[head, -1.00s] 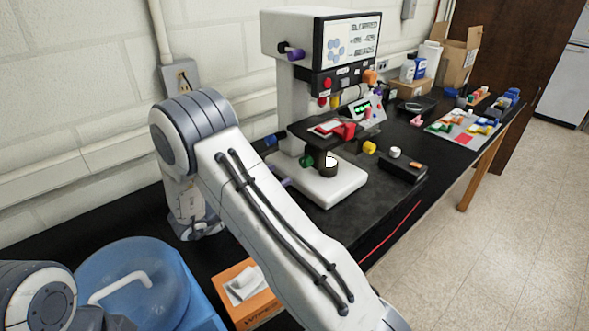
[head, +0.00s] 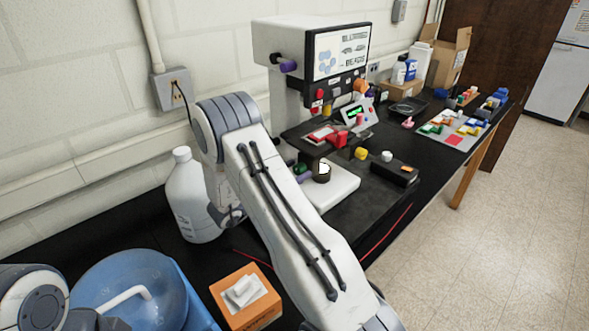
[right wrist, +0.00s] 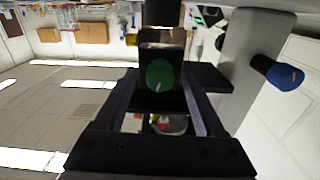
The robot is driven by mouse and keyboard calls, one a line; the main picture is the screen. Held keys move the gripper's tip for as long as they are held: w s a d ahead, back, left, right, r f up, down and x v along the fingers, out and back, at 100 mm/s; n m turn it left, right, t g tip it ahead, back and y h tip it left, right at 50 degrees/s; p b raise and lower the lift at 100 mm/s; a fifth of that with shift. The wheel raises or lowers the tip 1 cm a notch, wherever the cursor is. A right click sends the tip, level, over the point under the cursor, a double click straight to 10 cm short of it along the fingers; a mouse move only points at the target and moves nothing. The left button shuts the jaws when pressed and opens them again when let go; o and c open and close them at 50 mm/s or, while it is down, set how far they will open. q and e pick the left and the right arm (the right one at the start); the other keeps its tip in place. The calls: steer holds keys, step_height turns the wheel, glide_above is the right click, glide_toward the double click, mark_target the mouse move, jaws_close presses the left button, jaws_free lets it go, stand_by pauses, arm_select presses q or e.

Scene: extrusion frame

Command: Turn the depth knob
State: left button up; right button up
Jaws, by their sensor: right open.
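The instrument (head: 290,38) with a display stands against the wall on the bench. A round green knob (head: 300,168) sits low on its side, partly hidden by my right arm. In the right wrist view the green knob (right wrist: 158,76) has a pale mark on its face and lies between the fingers. My right gripper (right wrist: 163,88) is open around it, with gaps on both sides. In the head view only a purple fingertip of my right gripper (head: 304,177) shows. A blue knob (right wrist: 285,76) is to the right in the wrist view. No label tells which is the depth knob. My left gripper is out of view.
A white jug (head: 190,200) stands behind my right arm. An orange wipes box (head: 245,297) and a blue tub (head: 130,275) are in front.

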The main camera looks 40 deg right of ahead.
jaws_close()
steer(key=shift+n, duration=0.3)
steer(key=n+p, duration=0.2)
steer(key=n, duration=0.2)
steer(key=shift+r, duration=0.1)
steer(key=n+p, duration=0.2)
steer(key=n, duration=0.3)
steer(key=shift+w, duration=0.1)
stand_by(0.4)
jaws_free()
